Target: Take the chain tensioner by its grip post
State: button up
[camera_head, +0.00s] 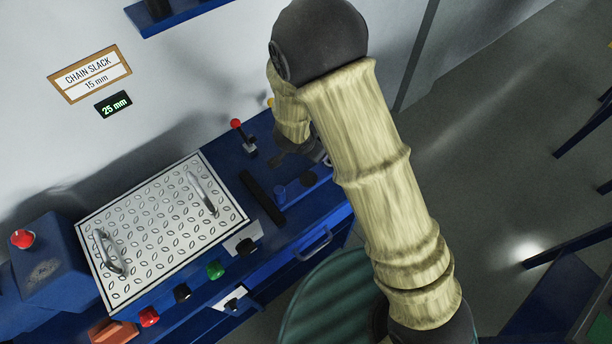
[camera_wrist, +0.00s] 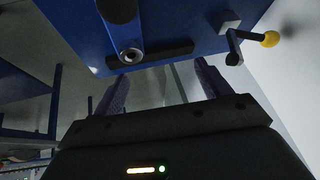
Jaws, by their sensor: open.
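My gripper (camera_head: 300,155) is at the end of my bent arm, over the right part of the blue bench, partly hidden by the arm. In the wrist view my gripper (camera_wrist: 160,70) is open, with a gap and nothing between its two fingers. Ahead of it is a blue arm-like part (camera_wrist: 130,38) with a silver ring at its end and a black round post or knob (camera_wrist: 117,9) above. This may be the chain tensioner with its grip post; I cannot tell surely. A black bar (camera_wrist: 152,54) lies beside it, just beyond the fingertips.
A crank's yellow knob (camera_wrist: 270,40) is to the right in the wrist view. A red-knobbed lever (camera_head: 237,126) and a tread plate (camera_head: 165,225) with two handles are on the bench left of my gripper. A sign reads "CHAIN SLACK 15 mm" (camera_head: 90,74); a display reads "25 mm" (camera_head: 114,104).

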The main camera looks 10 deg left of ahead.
aim_at(307, 179)
jog(key=s+a+f+h+p, duration=0.1)
jog(key=s, duration=0.1)
jog(key=s+a+f+m+h, duration=0.1)
jog(key=s+f, duration=0.1)
jog(key=s+a+f+h+p, duration=0.1)
jog(key=s, duration=0.1)
jog(key=shift+s+a+f+m+t+h+p, duration=0.1)
jog(key=shift+s+f+m+t+h+p, duration=0.2)
jog(key=shift+s+f+m+h, duration=0.1)
jog(key=shift+s+f+h, duration=0.2)
jog(key=shift+s+h, duration=0.1)
jog(key=shift+s, duration=0.1)
jog(key=shift+p+x, duration=0.35)
jog(key=shift+x, duration=0.9)
jog(key=shift+p+x, duration=0.7)
jog(key=shift+x, duration=0.3)
jog(key=shift+p+x, duration=0.5)
jog(key=shift+x, duration=1.1)
